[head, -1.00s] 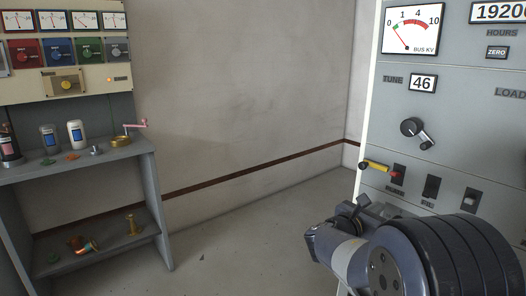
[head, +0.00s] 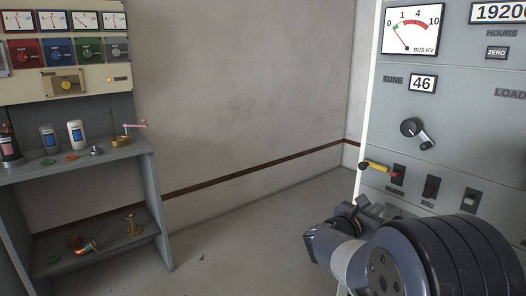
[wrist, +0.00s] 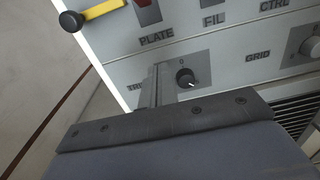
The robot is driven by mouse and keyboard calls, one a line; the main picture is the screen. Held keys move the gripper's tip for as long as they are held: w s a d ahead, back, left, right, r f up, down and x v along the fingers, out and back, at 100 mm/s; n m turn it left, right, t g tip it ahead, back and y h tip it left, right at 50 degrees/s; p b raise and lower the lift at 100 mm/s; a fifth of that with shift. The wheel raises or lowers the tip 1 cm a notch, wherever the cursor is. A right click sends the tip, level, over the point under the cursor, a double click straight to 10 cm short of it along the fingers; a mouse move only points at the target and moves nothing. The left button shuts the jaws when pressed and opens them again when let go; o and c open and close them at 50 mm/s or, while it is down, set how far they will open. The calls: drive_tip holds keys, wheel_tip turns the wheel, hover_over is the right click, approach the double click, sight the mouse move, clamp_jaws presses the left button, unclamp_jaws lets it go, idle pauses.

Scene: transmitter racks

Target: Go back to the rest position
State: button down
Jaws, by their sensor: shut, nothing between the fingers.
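My gripper (wrist: 157,85) shows in the wrist view as a narrow pair of fingers pressed together, with nothing between them. It lies in front of the grey panel (wrist: 210,70), beside a small black knob (wrist: 185,77) and partly over its label. I cannot tell how far the fingertips are from the panel. In the head view my arm (head: 350,250) is low at the right, in front of the rack, and the fingertips are hidden.
The grey rack (head: 460,130) carries a tune crank (head: 413,129), a yellow-handled lever (head: 375,166) and rocker switches near my arm. A shelf unit (head: 100,165) with jars and small parts stands left. The floor (head: 240,240) between is clear.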

drive_tip(key=x, duration=0.4)
drive_tip(key=p+x, duration=0.1)
drive_tip(key=x, duration=0.1)
drive_tip(key=shift+r, duration=0.4)
drive_tip(key=s+a+r+g+y+p, duration=0.35)
drive_tip(key=s+a+r+p, duration=0.4)
drive_tip(key=p, duration=0.75)
drive_tip(key=w+d+f+t+h+b, duration=0.1)
drive_tip(key=w+d+f+b, duration=0.1)
drive_tip(key=b, duration=0.3)
drive_tip(key=w+d+f+t+h+b, duration=0.1)
drive_tip(key=w+d+f+b, duration=0.2)
drive_tip(key=b, duration=0.3)
drive_tip(key=w+d+f+t+h+b, duration=0.1)
drive_tip(key=w+d+f+b, duration=0.1)
drive_tip(key=f+b, duration=0.2)
drive_tip(key=shift+w+d+t+h+b, duration=0.25)
drive_tip(key=shift+b, duration=0.8)
drive_tip(key=s+a+r+m+g+p, duration=0.2)
drive_tip(key=s+a+p, duration=0.3)
drive_tip(key=s, duration=0.6)
drive_tip(key=shift+s+a+r+m, duration=0.15)
drive_tip(key=shift+a+r+m, duration=0.3)
drive_tip(key=shift+a, duration=0.25)
